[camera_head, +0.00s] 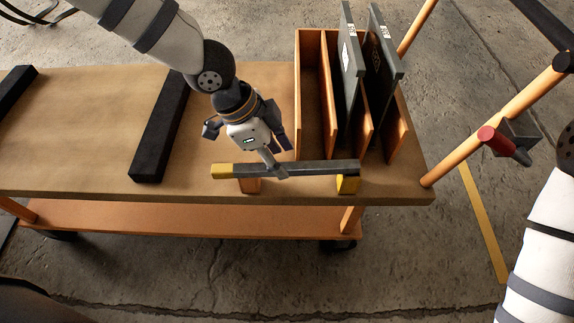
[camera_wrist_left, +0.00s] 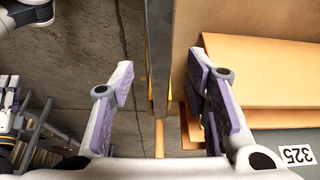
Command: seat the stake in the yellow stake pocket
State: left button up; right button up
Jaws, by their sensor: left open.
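The stake (camera_head: 315,168) is a long dark grey bar with a yellow left end, lying roughly level along the front edge of the cart deck. Its right end is at the yellow stake pocket (camera_head: 348,185); I cannot tell whether it is inside it or only over it. My left gripper (camera_head: 277,160) is open at the middle of the stake. In the left wrist view the stake (camera_wrist_left: 160,50) runs between the two purple-padded fingers, with a gap on each side. My right gripper is out of view.
An orange block (camera_head: 250,186) is under the stake's left part. A wooden rack (camera_head: 312,90) with dark panels (camera_head: 352,60) stands at the right of the deck (camera_head: 80,130). A black bar (camera_head: 160,125) lies left. A red-ended fitting (camera_head: 488,135) is at the right.

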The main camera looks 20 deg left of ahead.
aim_at(287, 169)
pick_arm(q)
jog(key=x, duration=0.2)
jog(key=shift+d+f, duration=0.15)
jog(key=shift+f, duration=0.15)
grip_shut()
jog(key=shift+r, duration=0.15)
